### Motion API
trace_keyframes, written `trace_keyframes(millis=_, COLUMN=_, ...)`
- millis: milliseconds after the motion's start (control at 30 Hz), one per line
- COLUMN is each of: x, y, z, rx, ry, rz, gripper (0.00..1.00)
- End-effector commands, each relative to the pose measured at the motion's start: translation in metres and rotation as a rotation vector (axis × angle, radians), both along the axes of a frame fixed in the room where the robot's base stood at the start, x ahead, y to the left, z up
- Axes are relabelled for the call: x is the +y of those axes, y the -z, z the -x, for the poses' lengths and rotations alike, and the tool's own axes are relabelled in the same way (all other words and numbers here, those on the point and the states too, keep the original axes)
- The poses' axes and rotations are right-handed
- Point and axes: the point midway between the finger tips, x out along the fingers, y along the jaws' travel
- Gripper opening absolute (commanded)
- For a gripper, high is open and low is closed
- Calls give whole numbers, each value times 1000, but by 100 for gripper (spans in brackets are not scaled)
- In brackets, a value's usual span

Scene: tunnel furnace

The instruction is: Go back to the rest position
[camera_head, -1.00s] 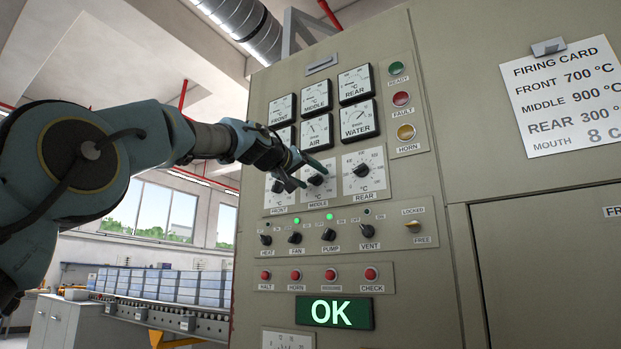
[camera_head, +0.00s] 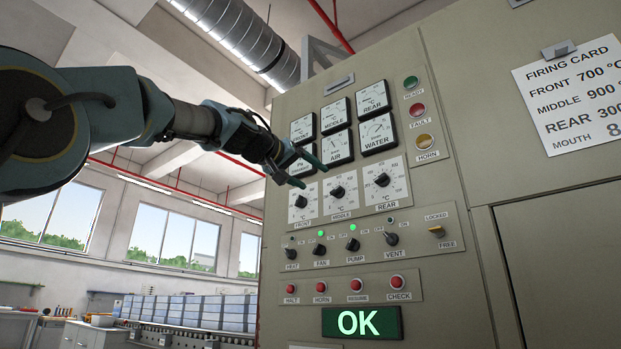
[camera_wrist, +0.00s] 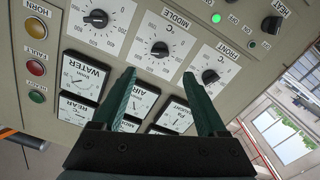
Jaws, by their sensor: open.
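My gripper (camera_head: 308,170) is open and empty in front of the furnace control panel (camera_head: 440,275), at the height between the gauges and the dials. Its two green fingers also show spread apart in the wrist view (camera_wrist: 162,90), with nothing between them. In the head view the fingertips partly cover the lower left gauge and lie just above the front dial (camera_head: 300,201). The middle dial (camera_head: 338,192) and rear dial (camera_head: 382,180) are uncovered. I cannot tell the exact gap between fingertips and panel; no contact shows.
Switches sit below the dials; green lamps (camera_head: 320,234) glow above fan and pump. A green OK display (camera_head: 362,322) is lit at the bottom. A firing card (camera_head: 575,92) hangs at right. A roller conveyor with blue-grey blocks (camera_head: 200,311) stands at left. Open room lies left of the cabinet.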

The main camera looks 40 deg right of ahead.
Motion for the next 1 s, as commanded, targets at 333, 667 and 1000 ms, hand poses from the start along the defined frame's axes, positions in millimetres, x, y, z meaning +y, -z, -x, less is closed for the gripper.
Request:
trace_keyframes(millis=333, x=0, y=0, z=0, rx=0, ry=-1, rz=0, gripper=75)
trace_keyframes(millis=667, x=15, y=109, z=-75, rx=67, ry=-151, rz=-193, gripper=75)
trace_keyframes(millis=1000, x=117, y=315, z=-171, rx=232, ry=-401, rz=-529, gripper=75)
